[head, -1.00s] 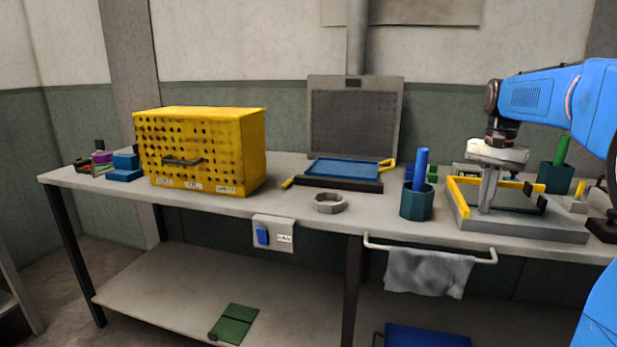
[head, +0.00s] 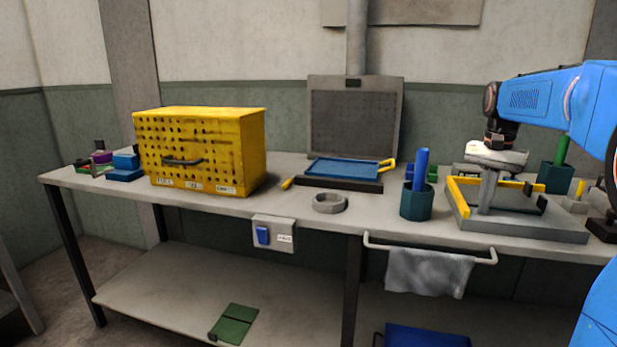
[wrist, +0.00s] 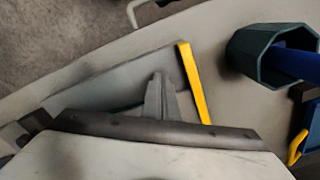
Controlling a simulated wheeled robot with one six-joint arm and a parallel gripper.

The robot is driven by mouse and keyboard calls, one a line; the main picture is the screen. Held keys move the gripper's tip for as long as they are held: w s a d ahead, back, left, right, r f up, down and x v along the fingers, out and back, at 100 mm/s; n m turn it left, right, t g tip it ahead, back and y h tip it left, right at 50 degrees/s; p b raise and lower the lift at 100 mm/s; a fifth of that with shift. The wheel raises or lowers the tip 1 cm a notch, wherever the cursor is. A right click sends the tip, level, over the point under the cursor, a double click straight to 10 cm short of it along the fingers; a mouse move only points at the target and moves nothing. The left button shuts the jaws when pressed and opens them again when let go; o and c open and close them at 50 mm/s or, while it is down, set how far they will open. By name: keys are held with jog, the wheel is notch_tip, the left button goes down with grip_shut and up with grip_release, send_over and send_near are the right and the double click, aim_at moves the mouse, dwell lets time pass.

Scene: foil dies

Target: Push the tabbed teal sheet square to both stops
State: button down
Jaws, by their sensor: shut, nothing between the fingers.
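A grey fixture block (head: 530,233) sits at the right end of the bench. Yellow bars (head: 458,198) run along its left and back sides as stops. A yellow bar (wrist: 194,82) also shows in the wrist view. My gripper (head: 485,210) points down inside the fixture, near the left bar, with its fingers together and nothing held. In the wrist view my gripper (wrist: 158,78) shows as a narrow grey pair of fingers, apart from the bar. A dark surface lies within the bars, but I cannot make out the teal sheet's edges or tab, nor whether the fingers touch it.
A teal cup (head: 416,202) with a blue rod stands left of the fixture. A grey ring (head: 329,203), a blue tray (head: 343,169) and a yellow perforated box (head: 205,150) are farther left. A green-rod holder (head: 556,177) stands behind the fixture. A towel (head: 430,271) hangs in front.

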jog(key=shift+w+d, duration=0.15)
jog(key=shift+w, duration=0.45)
jog(key=shift+w+d, duration=0.1)
jog(key=shift+w, duration=0.2)
jog(key=shift+w+d, duration=0.1)
jog(key=shift+w, duration=0.25)
jog(key=shift+w+d, duration=0.15)
jog(key=shift+w, duration=0.3)
jog(key=shift+s+a, duration=0.2)
jog(key=shift+s, duration=0.35)
notch_tip(320, 180, up, 8)
dwell(0.6)
